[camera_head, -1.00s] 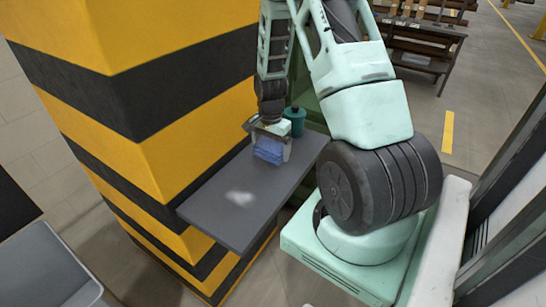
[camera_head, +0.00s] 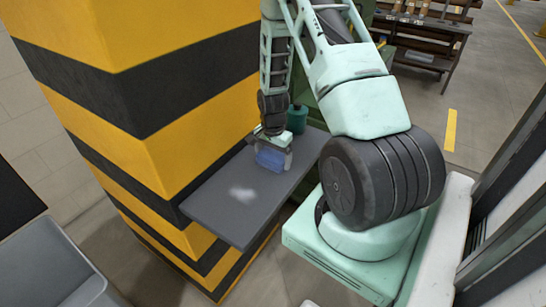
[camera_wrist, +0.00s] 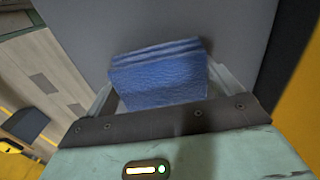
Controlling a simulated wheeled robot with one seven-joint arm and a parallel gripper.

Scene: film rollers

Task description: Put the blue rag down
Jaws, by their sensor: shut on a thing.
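The blue rag (camera_head: 270,158) is a folded blue cloth, held at the far part of a dark grey shelf (camera_head: 225,208). In the wrist view the rag (camera_wrist: 158,78) shows its folded layers between my gripper's fingers (camera_wrist: 160,90), with the grey shelf surface (camera_wrist: 170,20) beyond it. My gripper (camera_head: 272,152) is shut on the rag and is above the shelf. I cannot tell whether the rag touches the shelf.
A whitish smudge (camera_head: 242,194) marks the otherwise bare near part of the shelf. A dark green container (camera_head: 297,119) stands behind my gripper. A yellow and black striped pillar (camera_head: 150,110) borders the shelf on the left. A grey bin (camera_head: 50,265) is at lower left.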

